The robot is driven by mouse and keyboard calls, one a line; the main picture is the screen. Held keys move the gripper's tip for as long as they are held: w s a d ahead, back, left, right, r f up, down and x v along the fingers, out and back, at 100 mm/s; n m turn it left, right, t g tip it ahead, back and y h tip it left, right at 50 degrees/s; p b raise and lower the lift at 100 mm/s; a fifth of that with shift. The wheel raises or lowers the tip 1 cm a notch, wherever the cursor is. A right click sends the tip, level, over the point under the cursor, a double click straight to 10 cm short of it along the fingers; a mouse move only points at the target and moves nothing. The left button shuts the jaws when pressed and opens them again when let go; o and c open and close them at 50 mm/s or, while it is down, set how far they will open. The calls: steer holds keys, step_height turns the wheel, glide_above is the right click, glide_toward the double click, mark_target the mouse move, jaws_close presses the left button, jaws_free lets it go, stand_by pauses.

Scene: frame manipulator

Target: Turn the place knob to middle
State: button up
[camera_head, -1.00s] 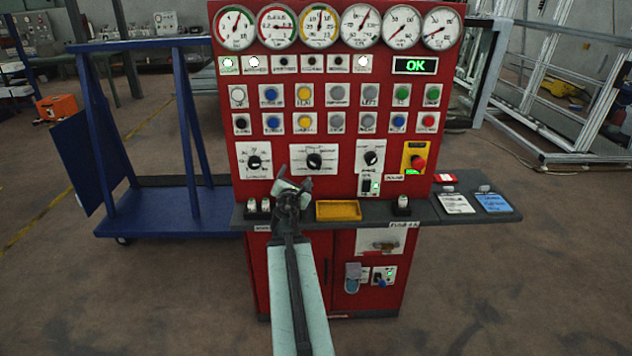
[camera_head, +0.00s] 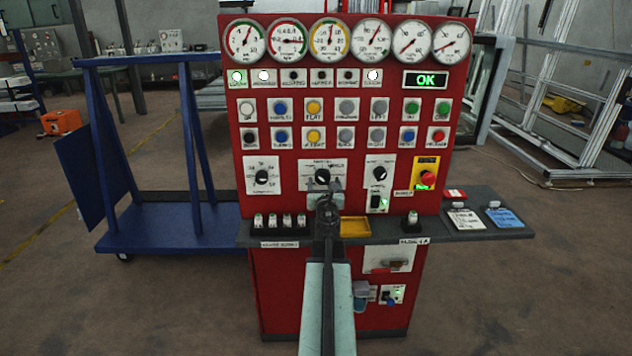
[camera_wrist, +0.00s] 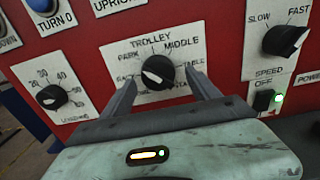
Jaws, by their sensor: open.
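The knob on the plate marked TROLLEY (camera_wrist: 157,72), with the word MIDDLE at its upper right, is the one that fits the task. In the head view this knob (camera_head: 322,176) is in the centre of the red panel. My gripper (camera_wrist: 159,77) is open, with one finger to each side of the knob and the knob between or just beyond the tips. I cannot tell whether they touch. In the head view my gripper (camera_head: 326,197) is just below the knob, partly covering its plate.
A numbered knob (camera_wrist: 51,97) is to the left and a SLOW/FAST speed knob (camera_wrist: 284,40) to the right. A grey shelf (camera_head: 470,228) with a yellow tray (camera_head: 355,227) juts out under the panel. A red stop button (camera_head: 427,178) is farther right.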

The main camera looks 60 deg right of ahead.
steer(key=shift+x, duration=0.8)
steer(key=shift+s, duration=0.15)
steer(key=shift+w+a, duration=0.1)
steer(key=shift+w, duration=0.1)
steer(key=c, duration=1.4)
steer(key=shift+o, duration=0.2)
steer(key=shift+w, duration=0.15)
